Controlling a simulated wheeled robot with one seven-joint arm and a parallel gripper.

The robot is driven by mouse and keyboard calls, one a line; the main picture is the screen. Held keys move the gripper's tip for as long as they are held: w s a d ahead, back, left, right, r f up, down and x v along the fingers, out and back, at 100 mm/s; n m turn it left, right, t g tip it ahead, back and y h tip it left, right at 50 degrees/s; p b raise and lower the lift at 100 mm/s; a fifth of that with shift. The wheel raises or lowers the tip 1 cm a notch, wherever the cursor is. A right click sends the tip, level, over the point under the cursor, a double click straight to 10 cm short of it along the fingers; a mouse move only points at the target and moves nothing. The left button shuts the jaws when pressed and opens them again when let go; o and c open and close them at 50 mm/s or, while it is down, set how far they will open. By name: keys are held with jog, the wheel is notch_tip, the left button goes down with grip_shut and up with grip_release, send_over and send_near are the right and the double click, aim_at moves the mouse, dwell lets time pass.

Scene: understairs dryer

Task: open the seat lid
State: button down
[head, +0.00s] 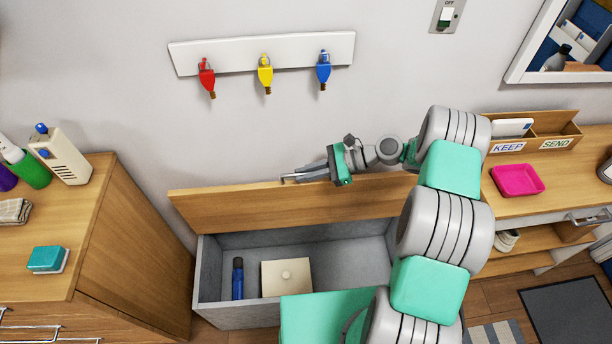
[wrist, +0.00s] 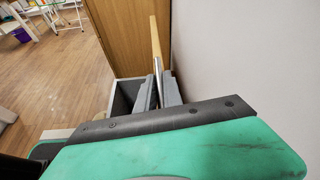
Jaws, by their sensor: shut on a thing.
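The wooden seat lid (head: 240,205) stands raised, close to upright, along the back of the grey storage box (head: 225,314) in the head view. The box is open and its inside shows. Inside the box are a dark blue cylinder (head: 238,278) and a cream box with a round knob (head: 286,278). My arm hides the box's right end.
A wooden cabinet (head: 135,240) stands close on the left. A wall rail (head: 225,54) with red, yellow and blue hanging items is above the lid. A desk with a pink tray (head: 517,180) and a KEEP/SEND organizer (head: 550,135) is on the right.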

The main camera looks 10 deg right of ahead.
jog(key=shift+f, duration=0.15)
jog(key=c, duration=1.5)
grip_release()
jog(key=p+v, duration=0.1)
jog(key=v, duration=0.2)
jog(key=p+v, duration=0.1)
jog(key=v, duration=0.3)
jog(key=shift+a+r, duration=0.2)
jog(key=shift+r, duration=0.15)
jog(key=shift+d+p, duration=0.5)
jog(key=shift+p, duration=0.25)
jog(key=shift+d+f, duration=0.1)
jog(key=shift+f, duration=0.05)
